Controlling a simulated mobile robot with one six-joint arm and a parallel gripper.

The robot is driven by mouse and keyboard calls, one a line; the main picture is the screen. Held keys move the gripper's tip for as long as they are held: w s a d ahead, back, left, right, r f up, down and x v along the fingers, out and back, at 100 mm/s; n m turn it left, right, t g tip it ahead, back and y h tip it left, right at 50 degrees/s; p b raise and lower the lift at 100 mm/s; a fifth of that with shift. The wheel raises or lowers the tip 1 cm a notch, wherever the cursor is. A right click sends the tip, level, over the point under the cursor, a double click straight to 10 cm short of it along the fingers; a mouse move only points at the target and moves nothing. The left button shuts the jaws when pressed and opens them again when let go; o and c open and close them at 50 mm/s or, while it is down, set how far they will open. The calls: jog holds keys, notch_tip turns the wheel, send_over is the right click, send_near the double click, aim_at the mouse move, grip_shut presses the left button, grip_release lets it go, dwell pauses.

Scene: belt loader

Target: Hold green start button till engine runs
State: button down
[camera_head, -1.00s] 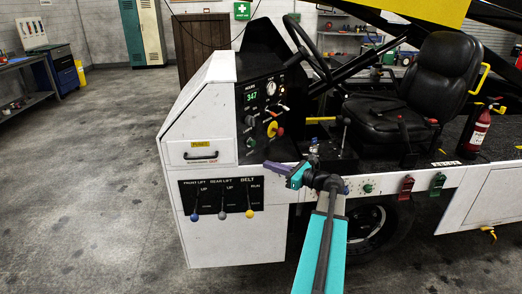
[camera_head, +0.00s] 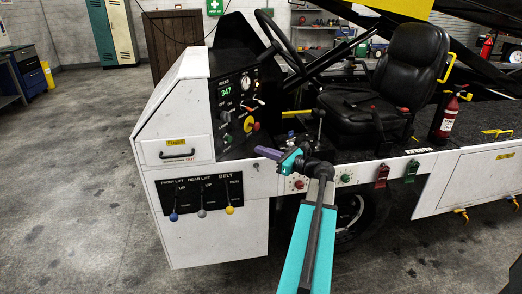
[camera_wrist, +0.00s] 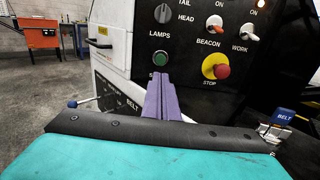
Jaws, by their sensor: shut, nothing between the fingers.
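A round green button (camera_wrist: 160,58) sits on the black dash panel, under the lamps knob (camera_wrist: 162,13). In the head view the green button (camera_head: 228,138) is small, low on the panel's left side. I cannot read a start label on it. My gripper (camera_head: 258,150) is shut and empty, with purple fingers pointing left toward the panel. In the wrist view my gripper's tips (camera_wrist: 161,77) appear just below the green button; they look apart from it, but the exact gap is unclear. Another green button (camera_head: 345,178) sits on the white side rail, right of my gripper.
A red stop button on a yellow base (camera_wrist: 216,67) is right of the green button. Several toggles (camera_wrist: 213,28) are above. Belt and lift levers (camera_head: 202,213) stick out below the panel. A steering wheel (camera_head: 276,40) and black seat (camera_head: 417,60) are behind.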

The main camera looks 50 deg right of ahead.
aim_at(230, 139)
jog(key=w, duration=0.4)
jog(key=w+p, duration=0.1)
jog(key=w, duration=0.3)
jog(key=w+a+p, duration=0.1)
jog(key=w, duration=0.3)
jog(key=shift+w, duration=0.25)
jog(key=shift+w+a, duration=0.1)
jog(key=shift+w, duration=0.8)
jog(key=shift+r, duration=0.15)
dwell(0.3)
jog(key=shift+s+p, duration=0.35)
jog(key=shift+s, duration=0.3)
jog(key=s+d+b, duration=0.1)
jog(key=s, duration=1.2)
jog(key=shift+f, duration=0.2)
